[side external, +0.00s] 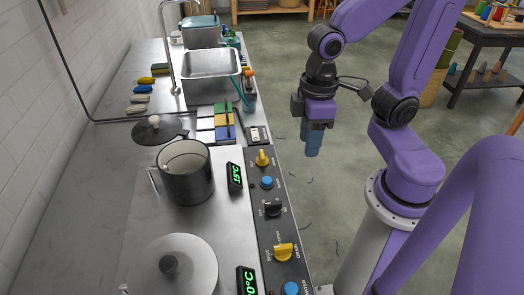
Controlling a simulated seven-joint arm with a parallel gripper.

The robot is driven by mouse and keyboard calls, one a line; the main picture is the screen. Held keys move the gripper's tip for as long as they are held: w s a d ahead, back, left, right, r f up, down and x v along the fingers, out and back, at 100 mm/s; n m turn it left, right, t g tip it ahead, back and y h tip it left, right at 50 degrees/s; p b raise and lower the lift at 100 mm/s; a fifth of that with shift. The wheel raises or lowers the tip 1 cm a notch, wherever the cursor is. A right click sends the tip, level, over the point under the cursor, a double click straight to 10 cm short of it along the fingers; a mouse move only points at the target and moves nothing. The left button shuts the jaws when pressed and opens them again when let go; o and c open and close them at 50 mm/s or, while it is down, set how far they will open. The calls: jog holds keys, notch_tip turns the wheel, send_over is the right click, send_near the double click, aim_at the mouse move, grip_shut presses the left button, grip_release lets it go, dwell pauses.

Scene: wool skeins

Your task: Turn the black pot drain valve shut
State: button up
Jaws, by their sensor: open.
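A dark pot (184,178) with a pale inside stands on the steel counter, left of a black control panel (260,190). The panel carries an upper yellow valve handle (262,158), a black knob (273,208) and a lower yellow valve handle (284,252). Small lettering sits around the lower yellow handle and appears to read shut and open. I cannot tell from the labels which valve belongs to the dark pot. My gripper (313,143) is open and empty, pointing down beyond the counter's right edge, apart from the panel.
A green-digit display (235,177) stands beside the dark pot. A lidded steel pot (172,270) is in front, and a dark lid (157,129) lies behind.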

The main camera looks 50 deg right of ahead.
jog(key=w+d+m, duration=0.2)
jog(key=w+m, duration=0.7)
jog(key=w, duration=0.1)
jog(key=m, duration=0.8)
send_near(262, 154)
notch_tip(262, 154, down, 9)
jog(key=shift+w+r, duration=0.1)
jog(key=shift+r, duration=0.1)
jog(key=shift+c, duration=0.3)
grip_shut()
